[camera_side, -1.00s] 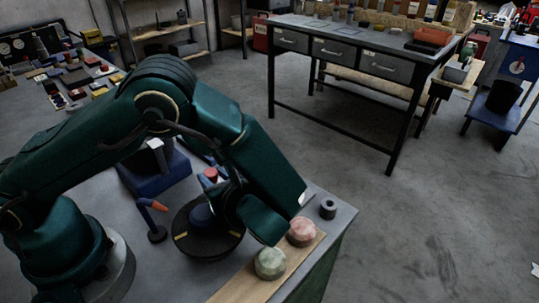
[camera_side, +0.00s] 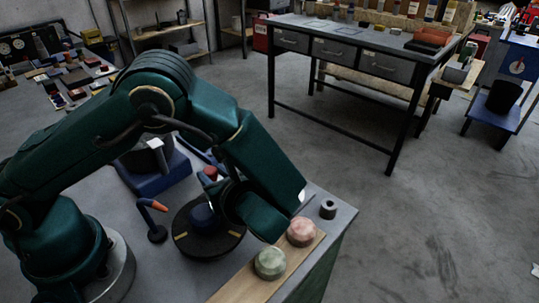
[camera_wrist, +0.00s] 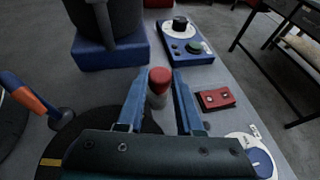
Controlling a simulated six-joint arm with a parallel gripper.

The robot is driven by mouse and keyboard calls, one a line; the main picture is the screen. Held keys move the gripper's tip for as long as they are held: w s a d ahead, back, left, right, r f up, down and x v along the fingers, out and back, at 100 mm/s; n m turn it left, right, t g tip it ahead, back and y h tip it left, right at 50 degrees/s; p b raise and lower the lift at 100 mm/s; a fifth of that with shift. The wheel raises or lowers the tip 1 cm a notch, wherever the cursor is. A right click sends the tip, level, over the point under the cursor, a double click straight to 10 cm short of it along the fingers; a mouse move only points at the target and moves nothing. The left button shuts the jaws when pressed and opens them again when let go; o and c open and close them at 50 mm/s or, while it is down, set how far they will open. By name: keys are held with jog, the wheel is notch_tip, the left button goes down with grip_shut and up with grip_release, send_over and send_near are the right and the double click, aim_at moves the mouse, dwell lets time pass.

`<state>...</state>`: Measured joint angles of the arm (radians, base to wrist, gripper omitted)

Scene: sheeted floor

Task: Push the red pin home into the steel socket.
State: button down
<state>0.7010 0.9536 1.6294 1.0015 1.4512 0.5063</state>
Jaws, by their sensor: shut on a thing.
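My gripper (camera_wrist: 156,100) has two blue fingers, one on each side of the red pin (camera_wrist: 159,80), and is shut on it. The pin's red rounded top shows between the fingers, with a pale grey part directly below; I cannot tell whether that is the pin's shank or something beneath it. In the side view, a red top (camera_side: 210,173) shows just left of my wrist, and the fingers are mostly hidden. A short grey cylinder with a dark hole (camera_side: 328,209) stands at the bench's right corner and looks like the steel socket. It stands apart from the pin.
A black round plate (camera_side: 180,247) lies below my gripper, beside an orange-tipped lever (camera_side: 152,205). A blue block (camera_side: 170,181) stands behind. A red box (camera_wrist: 215,98) lies right of the fingers.

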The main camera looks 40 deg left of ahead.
jog(key=shift+f, duration=0.35)
dwell(0.6)
jog(key=shift+w+d+r+m+t, duration=0.15)
jog(key=shift+w+d+r+t, duration=0.15)
jog(key=shift+w+r, duration=0.25)
jog(key=shift+w+d+r+m+t, duration=0.2)
jog(key=shift+w+d+r, duration=0.15)
jog(key=shift+r, duration=0.25)
notch_tip(320, 180, up, 14)
jog(key=a+m+t+h, duration=0.2)
jog(key=a+m+t, duration=0.1)
jog(key=n+g+y, duration=0.1)
jog(key=n+g, duration=0.1)
jog(key=n, duration=0.3)
send_over(214, 168)
jog(key=s+d, duration=0.1)
jog(key=s, duration=0.1)
notch_tip(214, 168, down, 5)
jog(key=shift+w+d+f, duration=0.1)
jog(key=shift+d+f, duration=0.05)
jog(key=shift+f, duration=0.25)
jog(key=shift+f, duration=2.9)
jog(key=shift+f, duration=1.95)
